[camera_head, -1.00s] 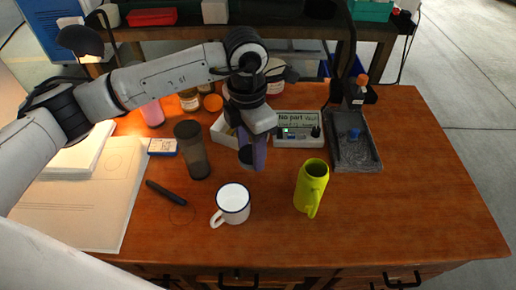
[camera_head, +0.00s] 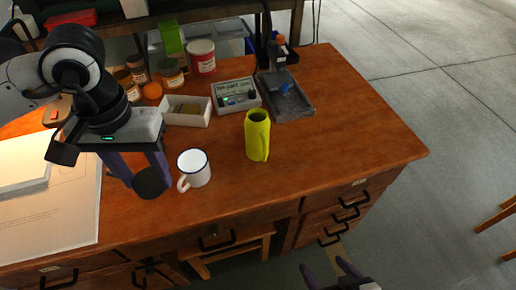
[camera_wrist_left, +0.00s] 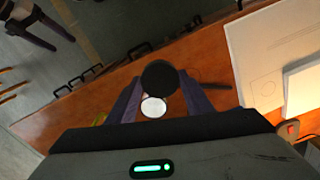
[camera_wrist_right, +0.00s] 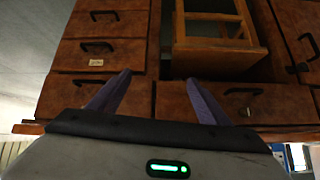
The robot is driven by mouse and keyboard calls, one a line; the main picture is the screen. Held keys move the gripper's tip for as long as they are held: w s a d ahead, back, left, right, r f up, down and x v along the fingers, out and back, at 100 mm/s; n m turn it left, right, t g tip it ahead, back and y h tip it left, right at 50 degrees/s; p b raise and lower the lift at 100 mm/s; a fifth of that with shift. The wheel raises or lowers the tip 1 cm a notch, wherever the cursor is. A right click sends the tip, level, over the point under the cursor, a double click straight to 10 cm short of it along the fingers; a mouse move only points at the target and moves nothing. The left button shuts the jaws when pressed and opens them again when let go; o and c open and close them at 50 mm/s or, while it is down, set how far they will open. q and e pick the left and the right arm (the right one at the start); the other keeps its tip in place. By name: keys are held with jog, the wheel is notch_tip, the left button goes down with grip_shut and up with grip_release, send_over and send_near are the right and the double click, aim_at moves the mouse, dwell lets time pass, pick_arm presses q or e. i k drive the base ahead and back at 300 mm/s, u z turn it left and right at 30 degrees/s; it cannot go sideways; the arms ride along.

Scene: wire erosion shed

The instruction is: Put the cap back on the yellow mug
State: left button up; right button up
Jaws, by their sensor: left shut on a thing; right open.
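The yellow mug (camera_head: 257,136) stands upright and open on the table, right of a white mug (camera_head: 196,169). A strip of it shows in the left wrist view (camera_wrist_left: 99,118). My left gripper (camera_head: 150,178) is shut on a dark round piece (camera_head: 149,183), probably the cap, held left of the white mug and apart from the yellow mug. The left wrist view shows the dark round piece (camera_wrist_left: 160,77) between the fingertips. My right gripper (camera_head: 334,272) is open and empty in front of the desk, with drawers ahead in the right wrist view (camera_wrist_right: 155,85).
Behind the mugs are a white open box (camera_head: 187,112), a small display device (camera_head: 236,95) and a dark tray (camera_head: 285,97). Jars stand at the back left. Papers (camera_head: 60,210) lie left. The table right of the yellow mug is clear.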

aim_at(256, 131)
jog(key=k, duration=1.35)
jog(key=u, duration=0.75)
jog(key=i, duration=1.25)
jog(key=z, duration=0.75)
jog(key=i, duration=0.5)
jog(key=z, duration=0.55)
